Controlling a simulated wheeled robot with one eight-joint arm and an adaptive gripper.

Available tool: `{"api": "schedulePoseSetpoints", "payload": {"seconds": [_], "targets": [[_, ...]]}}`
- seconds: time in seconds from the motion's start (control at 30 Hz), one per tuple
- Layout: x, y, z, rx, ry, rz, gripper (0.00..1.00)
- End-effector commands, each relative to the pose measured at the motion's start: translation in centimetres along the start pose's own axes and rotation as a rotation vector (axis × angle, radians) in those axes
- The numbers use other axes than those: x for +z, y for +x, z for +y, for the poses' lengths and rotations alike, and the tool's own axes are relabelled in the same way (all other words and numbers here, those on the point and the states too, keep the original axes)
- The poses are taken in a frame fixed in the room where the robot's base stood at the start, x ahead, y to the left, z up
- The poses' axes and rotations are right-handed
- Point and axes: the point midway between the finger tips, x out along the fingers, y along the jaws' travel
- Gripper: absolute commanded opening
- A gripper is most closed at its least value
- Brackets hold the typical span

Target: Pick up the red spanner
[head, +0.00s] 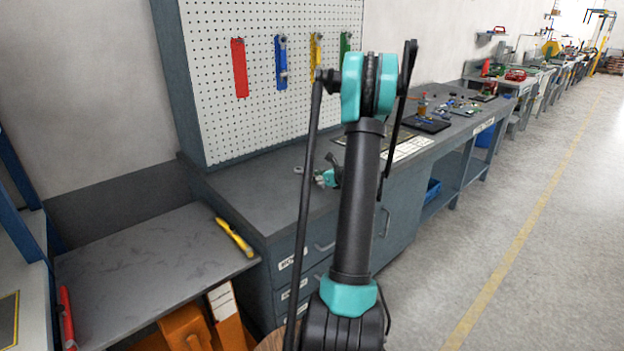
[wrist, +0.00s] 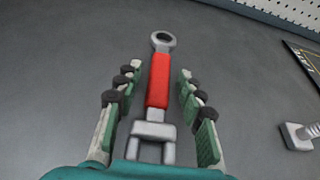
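The red spanner (wrist: 159,82) lies on the grey worktop in the wrist view, with a metal ring at its far end and a metal jaw at its near end. My gripper (wrist: 158,85) is open, with one finger on each side of the red handle. Gaps show between the handle and both fingers. In the head view my gripper (head: 332,177) is low over the workbench, partly behind my arm. There the spanner is not clearly visible; a small grey piece (head: 298,170) shows left of the gripper.
Another metal tool end (wrist: 298,135) lies to the right in the wrist view. A pegboard (head: 215,115) stands behind the workbench (head: 240,190), with red, blue, yellow and green pieces on it. A yellow tool (head: 235,238) lies on the lower table. Floor at right is clear.

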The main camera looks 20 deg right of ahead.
Motion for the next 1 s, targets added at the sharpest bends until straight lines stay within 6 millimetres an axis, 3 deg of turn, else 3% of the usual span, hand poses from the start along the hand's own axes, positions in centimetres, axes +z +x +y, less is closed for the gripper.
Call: {"api": "schedulePoseSetpoints", "payload": {"seconds": [0.03,0.27,0.73,1.0], "targets": [[0.0,0.0,0.0,0.000,0.000,0.000,0.29],[0.0,0.0,0.0,0.000,0.000,0.000,0.01],[0.3,-0.2,0.0,0.000,0.000,0.000,0.00],[2.8,-1.2,0.0,0.000,0.000,-0.001,0.00]]}}
